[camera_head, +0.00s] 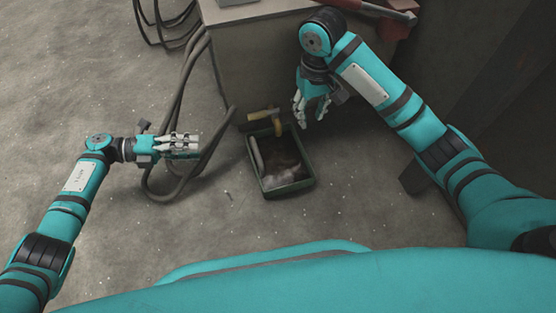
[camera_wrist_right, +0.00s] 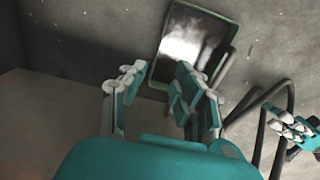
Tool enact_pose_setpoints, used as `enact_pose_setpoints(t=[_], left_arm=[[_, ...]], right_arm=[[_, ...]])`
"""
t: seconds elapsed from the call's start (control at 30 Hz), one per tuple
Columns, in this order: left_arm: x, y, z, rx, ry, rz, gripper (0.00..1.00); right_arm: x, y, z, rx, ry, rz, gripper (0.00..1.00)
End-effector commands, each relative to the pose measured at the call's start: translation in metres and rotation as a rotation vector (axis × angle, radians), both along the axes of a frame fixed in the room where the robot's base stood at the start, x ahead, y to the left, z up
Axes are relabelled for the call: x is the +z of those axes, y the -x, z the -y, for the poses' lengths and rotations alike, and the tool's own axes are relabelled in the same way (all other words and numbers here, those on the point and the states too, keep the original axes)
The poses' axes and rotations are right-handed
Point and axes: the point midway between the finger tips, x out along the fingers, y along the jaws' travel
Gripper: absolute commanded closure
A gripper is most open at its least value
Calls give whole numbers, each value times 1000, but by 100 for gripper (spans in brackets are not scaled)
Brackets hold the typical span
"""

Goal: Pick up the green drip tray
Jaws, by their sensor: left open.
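The green drip tray (camera_head: 290,190) sits on the concrete floor in front of a grey cabinet in the head view. It holds dark residue and a pale, crumpled lump at its near end. The tray also shows in the right wrist view (camera_wrist_right: 157,60), beyond my right fingers. My right gripper (camera_head: 310,121) is above and just right of the tray's far end, apart from it. Its fingers (camera_wrist_right: 158,80) are spread with nothing between them. My left gripper (camera_head: 198,146) is open and empty, left of the tray, near the hoses.
Dark hoses (camera_head: 176,110) loop over the floor left of the tray, beside my left gripper. A yellow-handled thing (camera_head: 265,114) is at the tray's far edge. The grey cabinet (camera_head: 255,60) stands behind. A red thing (camera_head: 396,25) is at upper right. Floor in front is clear.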

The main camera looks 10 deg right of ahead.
Motion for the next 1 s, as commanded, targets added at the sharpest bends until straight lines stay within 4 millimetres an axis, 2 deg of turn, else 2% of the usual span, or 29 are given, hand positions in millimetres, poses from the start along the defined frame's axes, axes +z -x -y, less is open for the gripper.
enact_pose_setpoints(t=[0.17,0.8,1.0], left_arm=[[-4,1,17,-1,3,-1,58],[-26,8,138,-1,5,-1,58],[-31,9,161,1,3,-2,58]], right_arm=[[-18,1,-1,-1,-3,-5,69],[-141,1,0,-2,0,-5,69],[-165,1,0,-1,0,-3,69]])
